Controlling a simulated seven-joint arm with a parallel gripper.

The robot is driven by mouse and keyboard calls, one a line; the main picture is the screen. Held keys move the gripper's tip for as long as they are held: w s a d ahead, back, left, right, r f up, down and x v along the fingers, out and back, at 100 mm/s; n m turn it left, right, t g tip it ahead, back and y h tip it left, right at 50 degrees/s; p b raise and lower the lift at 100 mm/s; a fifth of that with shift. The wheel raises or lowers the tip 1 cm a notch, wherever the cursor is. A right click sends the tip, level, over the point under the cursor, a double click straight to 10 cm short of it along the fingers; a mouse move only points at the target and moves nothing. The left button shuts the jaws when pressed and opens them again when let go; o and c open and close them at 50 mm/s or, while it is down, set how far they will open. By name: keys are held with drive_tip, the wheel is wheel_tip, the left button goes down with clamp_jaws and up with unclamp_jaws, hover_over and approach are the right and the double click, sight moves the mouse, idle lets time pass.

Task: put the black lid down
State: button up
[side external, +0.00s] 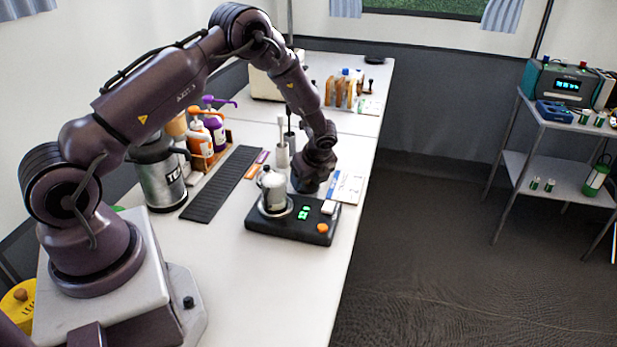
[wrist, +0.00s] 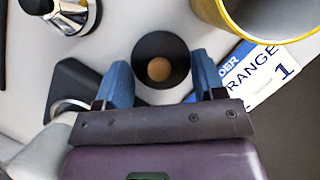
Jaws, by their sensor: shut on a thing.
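The black lid (wrist: 148,48) is a round dark disc with a brown knob (wrist: 159,69) in its middle. In the wrist view it sits between the two blue fingers of my gripper (wrist: 163,82), which is shut on it. In the side view my gripper (side external: 310,182) is low over the white table, just behind the black scale. I cannot make out the lid there, and cannot tell whether it touches the table.
The black scale (side external: 278,228) carries a silver pot (side external: 272,187). A printed card (side external: 347,187) lies right of my gripper. A yellow-rimmed container (wrist: 210,22) stands close to the lid in the wrist view. A long black mat (side external: 222,184) lies to the left.

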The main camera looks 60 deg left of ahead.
drive_tip(key=shift+f, duration=0.25)
drive_tip(key=shift+f, duration=0.35)
drive_tip(key=o, duration=0.9)
drive_tip(key=s+d+r+n, duration=0.1)
drive_tip(key=d+r, duration=0.2)
drive_tip(key=r, duration=0.4)
drive_tip(key=s+d+r+n+t, duration=0.1)
drive_tip(key=d+r+n, duration=0.1)
drive_tip(key=r, duration=0.6)
drive_tip(key=s+d+r+n, duration=0.1)
drive_tip(key=d+r, duration=0.2)
drive_tip(key=r, duration=0.4)
drive_tip(key=s+d+r+n+t+h, duration=0.1)
drive_tip(key=s+d+r+n, duration=0.2)
drive_tip(key=s, duration=0.4)
drive_tip(key=s+d+r+n+t+h, duration=0.2)
drive_tip(key=s+d+r+n, duration=0.2)
drive_tip(key=s+r+n, duration=0.1)
drive_tip(key=s+d+r+n+t+h, duration=0.1)
drive_tip(key=s+d+r+n, duration=0.3)
drive_tip(key=s, duration=0.6)
drive_tip(key=shift+r+n+t+h, duration=0.3)
drive_tip(key=shift+n+h, duration=0.1)
drive_tip(key=shift+n, duration=0.6)
